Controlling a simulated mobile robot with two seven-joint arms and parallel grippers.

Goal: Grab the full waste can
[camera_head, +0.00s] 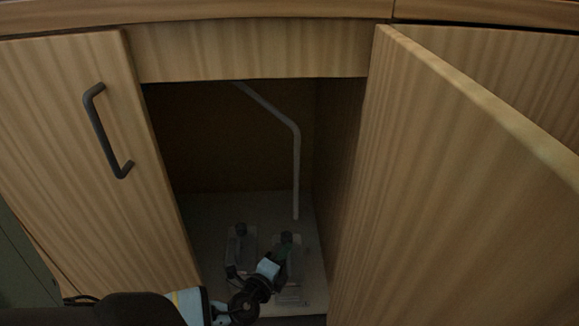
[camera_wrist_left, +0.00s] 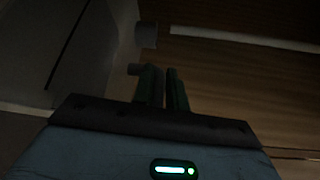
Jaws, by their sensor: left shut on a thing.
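Two greyish cans with dark caps stand side by side on the floor of an open cabinet. The left can (camera_head: 241,246) is apart from my gripper. The right can (camera_head: 295,262) is partly hidden by my left gripper (camera_head: 281,254), which reaches in from the front and is shut on its upper part. In the left wrist view my gripper's fingers (camera_wrist_left: 163,84) are close together, and dimness hides what lies between them. I cannot tell from the pictures which can is full. My right gripper is not in view.
The cabinet's right door (camera_head: 440,190) stands wide open toward me. The left door (camera_head: 85,170), with a dark handle (camera_head: 107,132), is beside the opening. A pale pipe (camera_head: 296,170) comes down behind the cans. The cabinet floor (camera_head: 207,215) is bare behind them.

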